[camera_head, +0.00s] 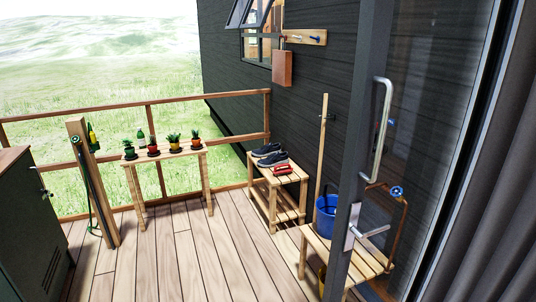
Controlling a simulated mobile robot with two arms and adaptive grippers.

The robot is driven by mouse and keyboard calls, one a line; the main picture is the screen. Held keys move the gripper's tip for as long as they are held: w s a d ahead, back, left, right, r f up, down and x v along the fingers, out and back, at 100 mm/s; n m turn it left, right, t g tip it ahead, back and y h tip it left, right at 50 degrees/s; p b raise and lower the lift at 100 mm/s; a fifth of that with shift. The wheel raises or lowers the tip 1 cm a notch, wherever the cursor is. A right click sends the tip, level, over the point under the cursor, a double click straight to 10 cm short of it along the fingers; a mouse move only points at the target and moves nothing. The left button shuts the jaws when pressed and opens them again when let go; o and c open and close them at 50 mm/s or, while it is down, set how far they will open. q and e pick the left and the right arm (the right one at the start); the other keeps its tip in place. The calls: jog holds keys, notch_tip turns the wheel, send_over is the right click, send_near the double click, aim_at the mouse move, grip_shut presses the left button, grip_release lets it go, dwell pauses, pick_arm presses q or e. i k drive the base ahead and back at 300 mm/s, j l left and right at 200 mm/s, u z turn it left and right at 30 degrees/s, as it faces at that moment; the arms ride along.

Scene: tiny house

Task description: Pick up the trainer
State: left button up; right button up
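A pair of dark blue trainers (273,157) with pale soles sits on top of a small slatted wooden rack (262,177) against the dark wall. The two shoes lie close together, one in front of the other. A red object (283,170), too small to make out clearly, lies just in front of them on the same top. Neither of my grippers shows in the head view.
A wooden table (170,153) with potted plants stands by the railing. The door frame (353,150) edges the right. A dark green cabinet (30,230) is at left. Deck boards (180,255) between are clear.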

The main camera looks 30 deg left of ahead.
aim_at(268, 149)
jog(key=i+j+u, duration=0.45)
jog(key=j, duration=0.25)
jog(key=i+j+u, duration=0.4)
jog(key=i+j, duration=0.15)
jog(key=i+j+u, duration=0.3)
jog(key=i+u, duration=0.15)
jog(key=i, duration=0.35)
